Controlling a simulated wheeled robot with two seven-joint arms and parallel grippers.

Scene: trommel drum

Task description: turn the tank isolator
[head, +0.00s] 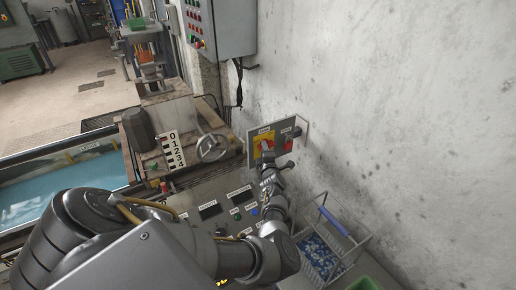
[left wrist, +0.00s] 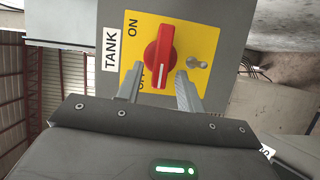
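The tank isolator is a red knob (left wrist: 160,52) on a yellow plate (left wrist: 205,38) marked ON, with a second marking partly hidden by a finger. A TANK label (left wrist: 112,48) is beside the plate. The knob's white line is at its lower end in the left wrist view, near the partly hidden marking. My left gripper (left wrist: 160,75) is open, its fingers on either side of the knob's lower end. I cannot tell whether they touch it. In the head view the yellow plate (head: 262,140) is on a grey panel by the wall, with my left gripper (head: 267,158) in front.
A handwheel (head: 212,147) and number scale (head: 174,150) stand to the left. A console with buttons (head: 212,209) lies below. A wire basket (head: 318,254) stands by the bare wall (head: 400,120).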

